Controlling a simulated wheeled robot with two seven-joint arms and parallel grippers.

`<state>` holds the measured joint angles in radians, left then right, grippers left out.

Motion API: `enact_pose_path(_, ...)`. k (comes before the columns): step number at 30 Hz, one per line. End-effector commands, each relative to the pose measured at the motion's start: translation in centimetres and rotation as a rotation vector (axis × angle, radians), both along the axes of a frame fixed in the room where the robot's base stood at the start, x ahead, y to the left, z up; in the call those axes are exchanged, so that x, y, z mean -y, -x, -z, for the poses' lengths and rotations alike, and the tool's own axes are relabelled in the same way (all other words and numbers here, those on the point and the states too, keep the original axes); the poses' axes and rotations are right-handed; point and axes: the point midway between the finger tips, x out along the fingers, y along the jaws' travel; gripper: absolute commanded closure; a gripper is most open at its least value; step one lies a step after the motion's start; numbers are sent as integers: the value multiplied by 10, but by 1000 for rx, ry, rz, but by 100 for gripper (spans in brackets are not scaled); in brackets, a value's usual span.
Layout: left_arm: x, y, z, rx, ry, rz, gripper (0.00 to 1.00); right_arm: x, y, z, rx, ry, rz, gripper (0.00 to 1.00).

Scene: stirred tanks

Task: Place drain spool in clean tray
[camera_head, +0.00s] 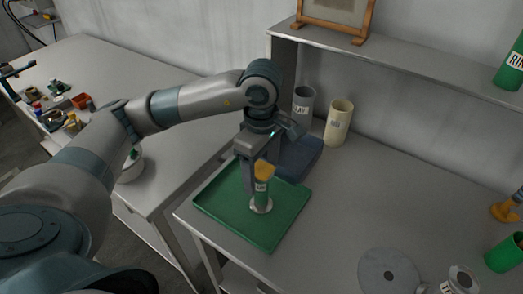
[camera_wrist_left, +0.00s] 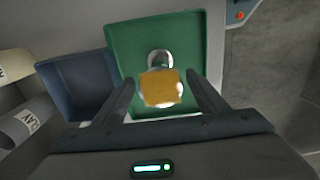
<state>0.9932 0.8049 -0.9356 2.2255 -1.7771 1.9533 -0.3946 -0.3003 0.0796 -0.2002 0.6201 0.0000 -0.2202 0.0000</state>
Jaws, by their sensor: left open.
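The drain spool (camera_head: 261,187), with a green body, an orange top and a pale round flange at its foot, stands upright in the green tray (camera_head: 222,203). My left gripper (camera_head: 257,172) is open above the tray, with its fingers around the spool's upper part. In the left wrist view the orange top (camera_wrist_left: 160,88) shows between the two spread fingers (camera_wrist_left: 161,82), with gaps on both sides. The green tray (camera_wrist_left: 190,35) is beneath. No label on the tray can be read, so I cannot tell whether it is the clean one. My right gripper is out of view.
A dark blue tray (camera_head: 302,160) adjoins the green tray. A grey cup (camera_head: 303,104) and a cream cup (camera_head: 338,122) stand behind it. A grey disc (camera_head: 389,271) and green containers are at the right. A shelf (camera_head: 400,62) runs along the wall. The middle of the table is clear.

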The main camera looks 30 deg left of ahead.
Motion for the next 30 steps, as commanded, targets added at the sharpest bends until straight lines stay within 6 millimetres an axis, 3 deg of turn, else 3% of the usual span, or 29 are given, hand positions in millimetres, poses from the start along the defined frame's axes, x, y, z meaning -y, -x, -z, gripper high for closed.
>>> enact_pose_path(6,0,-1,-37,5,-1,1,34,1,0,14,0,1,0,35)
enact_pose_path(15,0,-1,-69,2,-1,0,34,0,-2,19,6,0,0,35)
enact_pose_path(24,0,0,-81,-1,0,0,34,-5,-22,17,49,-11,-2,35)
enact_pose_path(30,0,0,-81,-1,0,0,34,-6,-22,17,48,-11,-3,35)
